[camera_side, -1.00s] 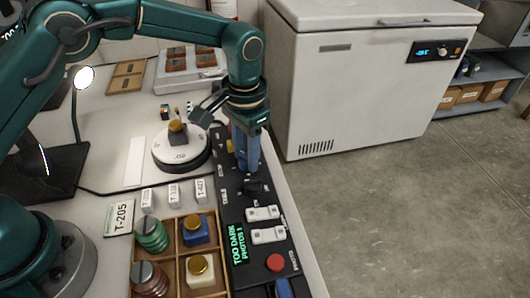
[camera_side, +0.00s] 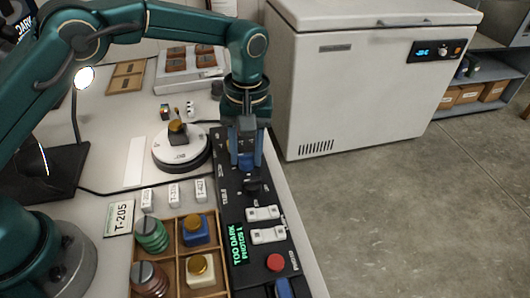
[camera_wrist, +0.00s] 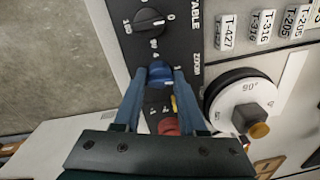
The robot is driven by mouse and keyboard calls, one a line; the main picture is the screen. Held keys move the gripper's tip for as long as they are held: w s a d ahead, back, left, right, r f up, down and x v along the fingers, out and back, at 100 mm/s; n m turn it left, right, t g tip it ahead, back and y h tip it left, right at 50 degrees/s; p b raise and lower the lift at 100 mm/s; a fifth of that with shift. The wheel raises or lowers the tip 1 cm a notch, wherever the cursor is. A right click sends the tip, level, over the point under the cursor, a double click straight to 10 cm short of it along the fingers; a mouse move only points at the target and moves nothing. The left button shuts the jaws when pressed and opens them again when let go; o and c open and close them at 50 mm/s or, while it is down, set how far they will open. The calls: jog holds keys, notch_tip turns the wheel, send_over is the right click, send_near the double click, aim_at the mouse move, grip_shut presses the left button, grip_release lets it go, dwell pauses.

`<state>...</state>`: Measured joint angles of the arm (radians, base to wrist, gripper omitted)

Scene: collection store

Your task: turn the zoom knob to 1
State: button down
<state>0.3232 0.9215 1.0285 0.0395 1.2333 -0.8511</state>
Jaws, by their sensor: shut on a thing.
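The zoom knob (camera_wrist: 159,75) is blue and round and sits on the black control panel (camera_wrist: 122,30). In the wrist view my gripper (camera_wrist: 160,74) is shut on it, one finger on each side. White digits stand around the knob; some are covered by the fingers, and I cannot tell which one it points to. In the side view my gripper (camera_side: 245,163) points straight down at the panel (camera_side: 227,205), and its fingers largely hide the knob.
The black table knob (camera_wrist: 149,21) is close beside the zoom knob. A red part (camera_wrist: 168,126) and a yellow part (camera_wrist: 174,104) lie on the other side. A white turntable (camera_side: 180,149) bears a small object. White switches (camera_side: 264,213) and a red button (camera_side: 275,262) are nearer the front.

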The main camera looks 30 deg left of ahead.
aim_at(247, 154)
jog(key=shift+d+n, duration=0.2)
jog(key=shift+n, duration=0.4)
jog(key=c, duration=0.5)
grip_release()
jog(key=shift+a, duration=0.1)
jog(key=shift+r, duration=0.1)
jog(key=shift+w+r, duration=0.1)
jog(key=shift+r, duration=2.35)
